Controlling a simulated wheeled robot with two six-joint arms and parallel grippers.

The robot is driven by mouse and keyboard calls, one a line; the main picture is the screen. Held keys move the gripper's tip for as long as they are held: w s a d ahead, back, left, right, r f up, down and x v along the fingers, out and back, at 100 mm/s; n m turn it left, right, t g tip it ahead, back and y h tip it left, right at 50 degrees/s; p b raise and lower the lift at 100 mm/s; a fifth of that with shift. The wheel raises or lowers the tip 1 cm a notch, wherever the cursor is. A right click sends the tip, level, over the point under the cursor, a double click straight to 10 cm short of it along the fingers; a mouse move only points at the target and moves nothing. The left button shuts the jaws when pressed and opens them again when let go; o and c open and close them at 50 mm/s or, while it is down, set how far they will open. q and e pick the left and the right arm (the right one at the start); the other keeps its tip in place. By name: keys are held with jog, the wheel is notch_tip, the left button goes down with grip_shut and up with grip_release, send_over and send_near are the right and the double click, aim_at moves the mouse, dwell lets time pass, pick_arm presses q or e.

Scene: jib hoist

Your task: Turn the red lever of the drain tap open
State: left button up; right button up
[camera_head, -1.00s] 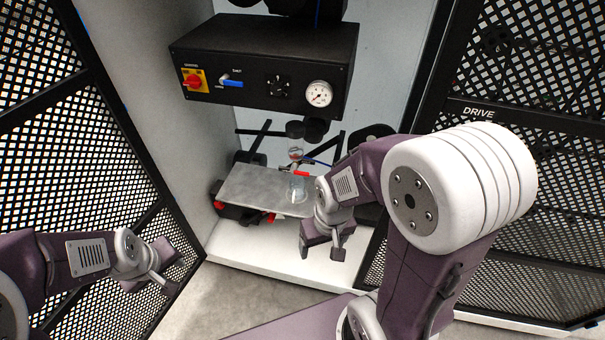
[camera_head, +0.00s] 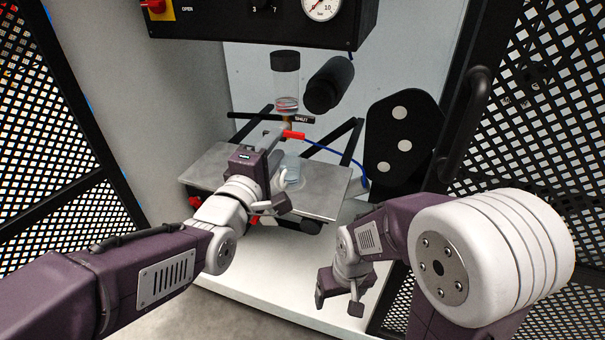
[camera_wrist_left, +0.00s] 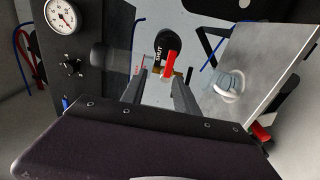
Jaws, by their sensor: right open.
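The red lever (camera_head: 293,134) of the drain tap sticks out sideways below a clear bowl (camera_head: 286,92) with a black top. It also shows in the left wrist view (camera_wrist_left: 171,62), near a "SHUT" label. My left gripper (camera_head: 275,137) reaches in from the left, close beside the lever. In the left wrist view its two fingers (camera_wrist_left: 162,76) are apart, with the lever near their tips and nothing visibly clamped; contact cannot be told. A clear jar (camera_head: 291,170) stands under the tap. My right gripper (camera_head: 338,298) is open and empty, lower right.
The jar stands on a grey metal plate (camera_head: 320,193). Above hangs a black panel (camera_head: 215,22) with a gauge (camera_head: 322,6). A black cylinder (camera_head: 328,85) hangs right of the bowl. Black mesh doors (camera_head: 545,90) flank the opening. The white floor in front is clear.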

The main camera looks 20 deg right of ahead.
aim_at(296, 137)
pick_arm(q)
jog(key=w+d, duration=0.2)
jog(key=w+d+f+b, duration=0.1)
jog(key=w+d, duration=0.1)
jog(key=w+d+b, duration=0.1)
jog(key=w+d, duration=0.1)
jog(key=shift+w+f, duration=0.3)
jog(key=shift+f, duration=0.1)
pick_arm(e)
notch_tip(296, 137, down, 4)
jog(key=shift+r, duration=0.15)
pick_arm(q)
grip_shut()
